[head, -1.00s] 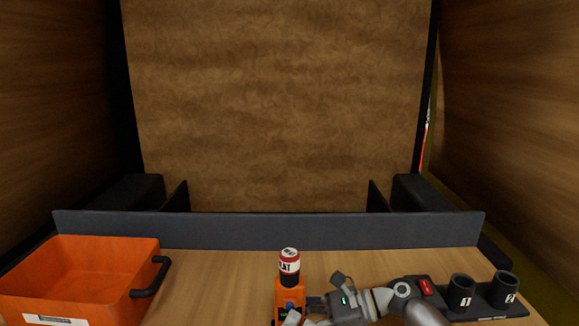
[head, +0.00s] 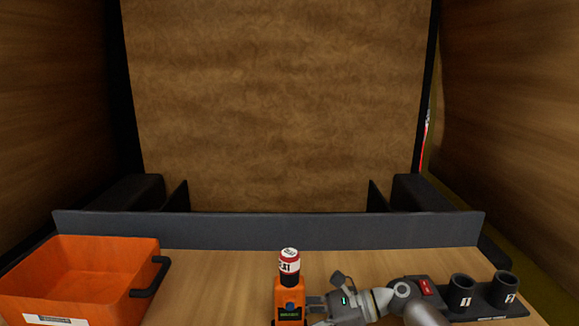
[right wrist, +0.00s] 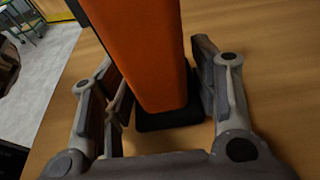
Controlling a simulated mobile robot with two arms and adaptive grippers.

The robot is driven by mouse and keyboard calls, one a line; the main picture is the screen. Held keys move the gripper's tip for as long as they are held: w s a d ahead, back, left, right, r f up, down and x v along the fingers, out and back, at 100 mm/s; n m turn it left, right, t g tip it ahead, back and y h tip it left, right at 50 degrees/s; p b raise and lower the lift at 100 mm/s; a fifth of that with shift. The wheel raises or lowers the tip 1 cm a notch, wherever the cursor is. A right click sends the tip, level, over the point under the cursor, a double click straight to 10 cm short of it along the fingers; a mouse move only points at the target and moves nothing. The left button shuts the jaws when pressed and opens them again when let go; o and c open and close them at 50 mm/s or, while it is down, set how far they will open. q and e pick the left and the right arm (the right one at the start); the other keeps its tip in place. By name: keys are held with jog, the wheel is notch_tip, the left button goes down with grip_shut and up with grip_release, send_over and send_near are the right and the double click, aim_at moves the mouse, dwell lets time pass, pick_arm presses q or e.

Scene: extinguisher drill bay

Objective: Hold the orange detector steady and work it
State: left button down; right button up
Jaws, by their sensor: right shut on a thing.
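The orange detector (head: 289,294) stands upright at the bottom middle of the head view. It has a small screen with green text and a blue button on its front. A red and white labelled can (head: 289,262) sits over its dark top. My right gripper (head: 312,304) comes in from the right and is shut on the detector's body. In the right wrist view the orange body (right wrist: 155,55) is between the two fingers, with its black foot close to the wood; I cannot tell whether it touches. My left gripper is not in view.
An orange bin (head: 85,270) with a black handle is on the left. At the right, a black holder with two numbered cups (head: 461,291) and a red switch (head: 425,287) stands near my right arm. A grey ledge (head: 270,230) closes the table's back. Wood left of the detector is clear.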

jog(key=o, duration=1)
jog(key=shift+o, duration=0.2)
